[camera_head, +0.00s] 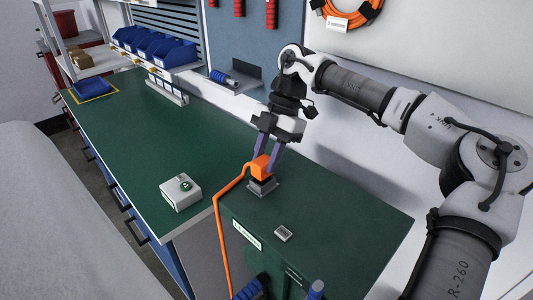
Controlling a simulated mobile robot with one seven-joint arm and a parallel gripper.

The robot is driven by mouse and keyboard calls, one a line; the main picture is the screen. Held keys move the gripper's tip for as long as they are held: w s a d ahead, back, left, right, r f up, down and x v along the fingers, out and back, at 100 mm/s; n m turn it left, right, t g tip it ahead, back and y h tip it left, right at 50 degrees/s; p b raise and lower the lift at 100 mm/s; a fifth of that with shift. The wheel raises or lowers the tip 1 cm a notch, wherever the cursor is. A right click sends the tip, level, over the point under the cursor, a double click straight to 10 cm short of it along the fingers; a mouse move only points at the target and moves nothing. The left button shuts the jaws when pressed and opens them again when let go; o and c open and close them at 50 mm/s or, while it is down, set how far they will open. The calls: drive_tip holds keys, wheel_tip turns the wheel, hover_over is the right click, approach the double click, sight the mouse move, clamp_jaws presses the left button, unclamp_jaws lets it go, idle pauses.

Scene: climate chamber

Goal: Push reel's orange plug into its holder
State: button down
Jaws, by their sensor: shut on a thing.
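The orange plug (261,167) is between the two fingers of my gripper (268,160), which is shut on it. The plug sits directly above a small grey holder (262,187) on the dark green top. It looks upright and touching the holder, but I cannot tell how deep it sits. An orange cable (219,197) runs from the plug to the left and down over the front edge. The reel itself is not clearly in view; blue and dark parts (250,289) show at the bottom edge.
A small grey plate (283,233) lies in front. Blue bins (155,46) and a blue tray (92,88) are at the far left. The long green bench (150,135) is mostly clear. A wall stands close behind.

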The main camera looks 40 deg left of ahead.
drive_tip(key=shift+f, duration=0.6)
idle(0.7)
drive_tip(key=c, duration=1)
unclamp_jaws()
drive_tip(key=shift+o, duration=0.2)
drive_tip(key=shift+r, duration=0.1)
drive_tip(key=v, duration=1.3)
drive_tip(key=shift+r+b, duration=0.25)
drive_tip(key=shift+b, duration=0.2)
